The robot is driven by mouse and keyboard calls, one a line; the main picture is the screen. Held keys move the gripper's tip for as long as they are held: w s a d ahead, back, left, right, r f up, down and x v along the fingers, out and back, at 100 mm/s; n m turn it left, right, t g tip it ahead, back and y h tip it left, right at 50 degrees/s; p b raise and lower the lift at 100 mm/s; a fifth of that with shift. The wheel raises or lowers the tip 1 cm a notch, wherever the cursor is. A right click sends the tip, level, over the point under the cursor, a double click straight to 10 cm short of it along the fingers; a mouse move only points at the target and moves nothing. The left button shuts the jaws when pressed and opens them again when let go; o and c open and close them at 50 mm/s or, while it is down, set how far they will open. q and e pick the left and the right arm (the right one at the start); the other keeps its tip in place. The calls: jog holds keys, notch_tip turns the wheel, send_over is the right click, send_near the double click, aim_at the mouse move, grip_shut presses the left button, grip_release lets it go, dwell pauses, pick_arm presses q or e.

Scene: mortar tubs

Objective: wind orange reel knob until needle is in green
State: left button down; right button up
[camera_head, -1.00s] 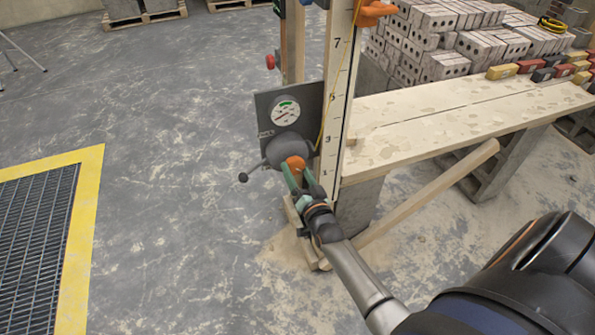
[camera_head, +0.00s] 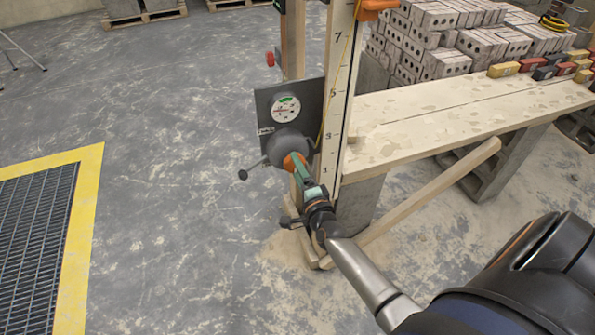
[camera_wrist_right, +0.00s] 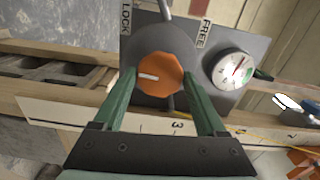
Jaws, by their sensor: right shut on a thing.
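The orange reel knob (camera_head: 290,162) sits on the round grey reel housing (camera_head: 285,143) on a dark plate fixed to the post. In the right wrist view the knob (camera_wrist_right: 160,75) is an orange faceted disc with a white line mark. My right gripper (camera_head: 296,164) is shut on the knob, its green fingers on opposite sides of it. The round white gauge (camera_head: 286,109) is above the housing, with a green band at its top. In the wrist view the gauge (camera_wrist_right: 230,71) shows a red needle that appears outside the green. My left gripper is out of view.
A numbered white scale (camera_head: 336,95) runs up the post, with an orange part (camera_head: 373,8) near the top. A black ball-ended lever (camera_head: 243,174) sticks out left. A plank bench (camera_head: 450,115) and a slanted brace (camera_head: 430,203) are at right.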

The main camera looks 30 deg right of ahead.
jog(key=shift+r+m+b, duration=0.1)
jog(key=shift+m+b, duration=0.25)
jog(key=shift+m, duration=0.95)
jog(key=shift+m, duration=0.3)
jog(key=o, duration=1.3)
jog(key=v, duration=1.2)
jog(key=shift+s+a, duration=0.1)
jog(key=shift+s, duration=0.1)
